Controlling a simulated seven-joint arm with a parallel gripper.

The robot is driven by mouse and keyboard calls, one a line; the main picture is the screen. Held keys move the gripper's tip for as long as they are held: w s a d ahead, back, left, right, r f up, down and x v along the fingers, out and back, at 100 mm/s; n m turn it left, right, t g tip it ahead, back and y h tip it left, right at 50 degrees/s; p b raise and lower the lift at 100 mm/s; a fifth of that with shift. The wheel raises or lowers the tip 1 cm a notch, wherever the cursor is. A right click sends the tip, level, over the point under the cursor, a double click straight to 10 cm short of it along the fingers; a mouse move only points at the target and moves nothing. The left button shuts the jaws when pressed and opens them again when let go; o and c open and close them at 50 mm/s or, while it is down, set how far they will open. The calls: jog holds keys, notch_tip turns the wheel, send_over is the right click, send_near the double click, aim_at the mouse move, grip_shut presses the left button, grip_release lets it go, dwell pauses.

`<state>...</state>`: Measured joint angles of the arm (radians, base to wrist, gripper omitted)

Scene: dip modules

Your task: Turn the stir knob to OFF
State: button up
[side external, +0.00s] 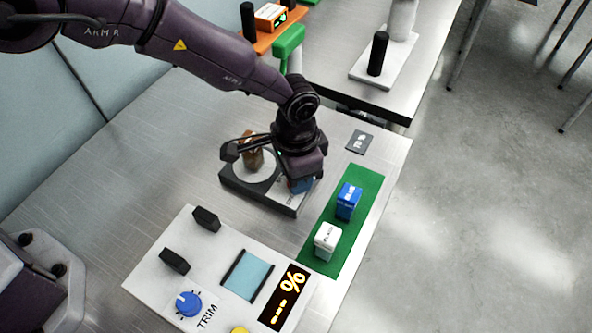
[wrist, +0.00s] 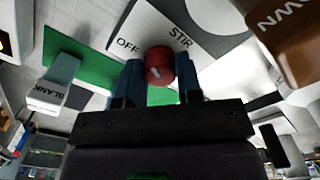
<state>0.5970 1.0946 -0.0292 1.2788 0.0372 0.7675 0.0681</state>
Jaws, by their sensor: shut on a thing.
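The stir knob (wrist: 159,65) is red with a short white mark and sits on the pale front of the stirrer in the wrist view. The words OFF and STIR are printed beside it. My gripper (wrist: 159,74) has its blue-tipped fingers closed on either side of the knob. In the side view my gripper (side external: 302,186) is low at the right front of the stirrer (side external: 240,190) and hides the knob. A brown block (side external: 253,158) stands at the stirrer's round white plate; it also shows in the wrist view (wrist: 290,30).
A green mat (side external: 318,252) to the right carries a blue block (side external: 348,200) and a white block (side external: 327,241). A control panel (side external: 185,240) with a blue TRIM knob (side external: 188,303) is in front.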

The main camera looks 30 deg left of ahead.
jog(key=n, duration=0.4)
jog(key=shift+r+n, duration=0.1)
jog(key=shift+n, duration=0.3)
dwell(0.4)
jog(key=o, duration=0.9)
jog(key=shift+o, duration=0.2)
notch_tip(320, 180, up, 13)
